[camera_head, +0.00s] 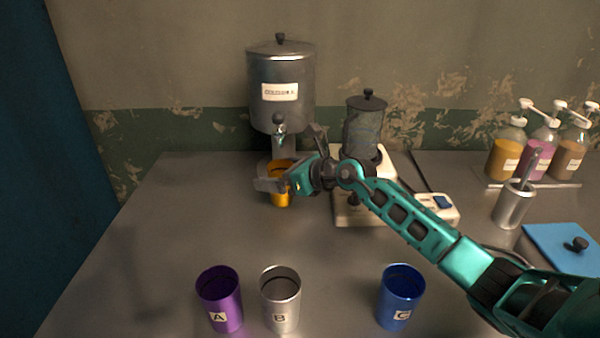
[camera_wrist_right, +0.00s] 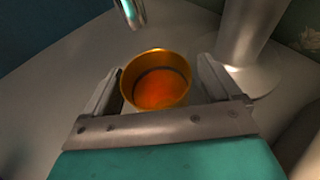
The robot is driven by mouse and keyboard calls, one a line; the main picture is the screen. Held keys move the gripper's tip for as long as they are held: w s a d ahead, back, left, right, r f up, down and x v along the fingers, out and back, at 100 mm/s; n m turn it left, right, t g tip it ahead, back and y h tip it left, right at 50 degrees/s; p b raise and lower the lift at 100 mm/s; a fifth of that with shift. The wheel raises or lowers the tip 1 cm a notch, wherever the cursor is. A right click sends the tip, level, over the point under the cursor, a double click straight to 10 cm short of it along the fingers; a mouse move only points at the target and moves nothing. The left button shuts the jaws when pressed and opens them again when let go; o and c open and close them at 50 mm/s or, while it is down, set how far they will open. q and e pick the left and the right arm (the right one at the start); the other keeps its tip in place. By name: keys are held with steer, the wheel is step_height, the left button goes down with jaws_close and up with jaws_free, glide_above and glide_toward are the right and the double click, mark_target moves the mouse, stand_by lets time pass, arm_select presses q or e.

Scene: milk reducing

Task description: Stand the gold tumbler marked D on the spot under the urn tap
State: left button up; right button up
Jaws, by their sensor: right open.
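The gold tumbler (camera_head: 281,198) stands upright below the tap (camera_head: 279,130) of the metal urn (camera_head: 281,80). Its mark is hidden behind my gripper. My right gripper (camera_head: 275,182) is at the tumbler, coming in from the right. In the right wrist view the tumbler (camera_wrist_right: 157,79) sits between the two spread fingers (camera_wrist_right: 157,85), with a visible gap on the right side. The tap (camera_wrist_right: 131,12) shows at the top of that view, slightly left of the tumbler's mouth. I cannot tell exactly how the tumbler sits on the spot. My left gripper is not in view.
Purple tumbler A (camera_head: 220,299), silver tumbler B (camera_head: 281,300) and blue tumbler C (camera_head: 401,297) stand along the front. A blender (camera_head: 365,125) stands right of the urn, behind my arm. Pump bottles (camera_head: 507,150), a metal cup (camera_head: 512,206) and a blue board (camera_head: 560,245) are at right. The left table is clear.

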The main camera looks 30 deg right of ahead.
steer(key=v, duration=1.1)
steer(key=shift+a, duration=0.1)
